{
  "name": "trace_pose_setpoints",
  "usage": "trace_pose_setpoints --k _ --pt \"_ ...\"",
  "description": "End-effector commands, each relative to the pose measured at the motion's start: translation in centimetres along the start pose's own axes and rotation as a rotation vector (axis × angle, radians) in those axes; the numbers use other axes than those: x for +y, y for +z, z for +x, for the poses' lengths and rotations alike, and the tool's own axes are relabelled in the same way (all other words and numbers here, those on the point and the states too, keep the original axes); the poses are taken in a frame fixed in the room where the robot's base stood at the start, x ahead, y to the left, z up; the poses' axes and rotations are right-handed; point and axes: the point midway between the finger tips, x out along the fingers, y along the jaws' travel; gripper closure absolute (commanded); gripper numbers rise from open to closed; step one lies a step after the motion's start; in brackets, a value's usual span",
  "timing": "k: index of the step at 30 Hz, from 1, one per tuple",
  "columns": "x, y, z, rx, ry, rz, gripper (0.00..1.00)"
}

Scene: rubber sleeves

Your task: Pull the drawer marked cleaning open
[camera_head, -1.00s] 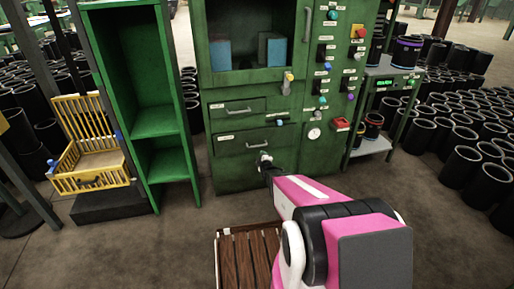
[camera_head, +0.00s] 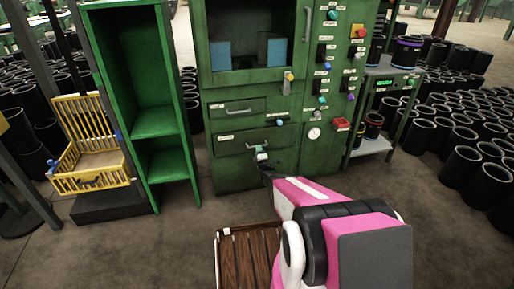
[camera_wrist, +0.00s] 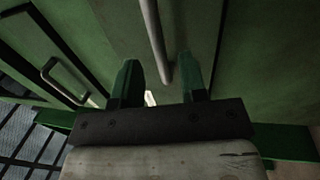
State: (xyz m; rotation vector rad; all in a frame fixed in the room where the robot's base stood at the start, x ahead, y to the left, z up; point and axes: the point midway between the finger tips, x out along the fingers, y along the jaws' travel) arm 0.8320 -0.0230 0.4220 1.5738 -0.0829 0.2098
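The green cabinet has two shut drawers, one above the other. The upper drawer (camera_head: 226,114) has a curved metal handle (camera_head: 238,111). The lower drawer (camera_head: 228,148) has a similar handle, partly hidden by my gripper (camera_head: 261,155). Each drawer has a small white label, too small to read, so I cannot tell which is marked cleaning. My gripper is at the lower drawer's handle. In the wrist view, the green fingers of my gripper (camera_wrist: 159,82) are apart, with a metal handle bar (camera_wrist: 153,35) running between them. I see gaps beside the bar; contact is unclear.
Another handle (camera_wrist: 66,82) shows at the left of the wrist view. A green shelf (camera_head: 153,120) and a yellow crate (camera_head: 92,180) stand to the left. A slatted wooden surface (camera_head: 243,258) lies below my arm. Floor before the cabinet is clear.

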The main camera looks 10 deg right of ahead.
Motion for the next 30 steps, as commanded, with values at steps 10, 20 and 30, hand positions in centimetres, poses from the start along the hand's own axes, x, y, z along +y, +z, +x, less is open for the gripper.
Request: trace_pose_setpoints --k 10,20,30 --pt "0.0 0.0 4.3 0.0 0.0 0.001 0.61" --pt "0.0 0.0 4.3 0.0 -0.001 0.001 0.87" --pt "0.0 0.0 4.3 0.0 -0.001 0.001 1.0"
